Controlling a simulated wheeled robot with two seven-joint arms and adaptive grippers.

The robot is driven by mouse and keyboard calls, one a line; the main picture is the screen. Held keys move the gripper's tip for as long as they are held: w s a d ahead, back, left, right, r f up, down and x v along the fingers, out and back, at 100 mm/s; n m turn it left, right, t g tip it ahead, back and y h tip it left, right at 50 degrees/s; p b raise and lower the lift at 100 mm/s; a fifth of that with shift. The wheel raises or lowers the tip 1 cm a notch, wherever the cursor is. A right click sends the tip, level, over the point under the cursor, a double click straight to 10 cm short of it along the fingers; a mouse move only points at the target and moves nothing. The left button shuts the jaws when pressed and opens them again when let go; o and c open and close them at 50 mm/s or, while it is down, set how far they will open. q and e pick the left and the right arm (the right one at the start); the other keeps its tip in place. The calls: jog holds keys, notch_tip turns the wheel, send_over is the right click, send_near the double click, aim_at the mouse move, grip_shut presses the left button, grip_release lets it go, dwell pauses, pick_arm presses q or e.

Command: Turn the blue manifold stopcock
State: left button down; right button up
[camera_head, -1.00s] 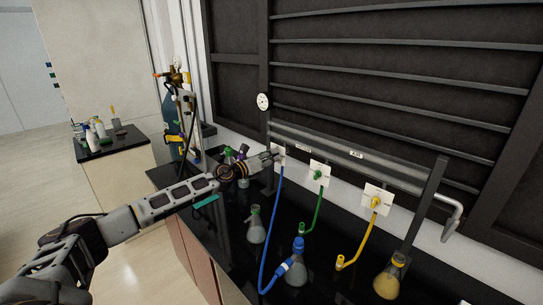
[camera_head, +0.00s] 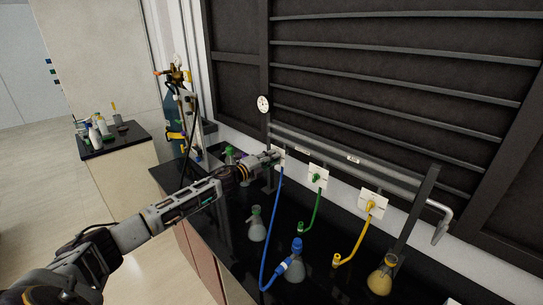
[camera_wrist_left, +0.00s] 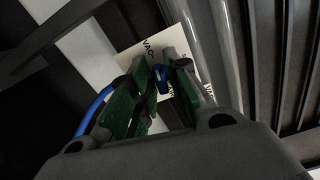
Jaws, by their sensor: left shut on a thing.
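The blue manifold stopcock (camera_wrist_left: 160,79) sits on a white plate (camera_wrist_left: 184,52) marked VAC in the left wrist view. My left gripper (camera_wrist_left: 160,84) has its green-padded fingers on either side of the stopcock and is shut on it. In the head view my left gripper (camera_head: 272,157) is at the manifold's left end and hides the stopcock. A blue hose (camera_head: 273,225) hangs from this spot and runs down to a flask with a blue cap (camera_head: 297,246). My right gripper is not in view.
A green stopcock (camera_head: 316,177) and a yellow stopcock (camera_head: 371,205) sit on plates to the right, each with a hose. Clear flask (camera_head: 257,225) and yellow flask (camera_head: 381,280) stand on the black bench. A grey rail (camera_head: 340,155) runs above the plates.

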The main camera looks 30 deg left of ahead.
pick_arm(q)
jog(key=shift+a+r+n+p, duration=0.15)
jog(key=shift+n+p, duration=0.25)
jog(key=shift+n, duration=0.5)
jog(key=c, duration=1.5)
grip_release()
jog(key=shift+c, duration=0.2)
jog(key=v, duration=1.1)
jog(key=shift+s, duration=0.4)
jog(key=shift+a, duration=0.15)
jog(key=shift+f, duration=0.2)
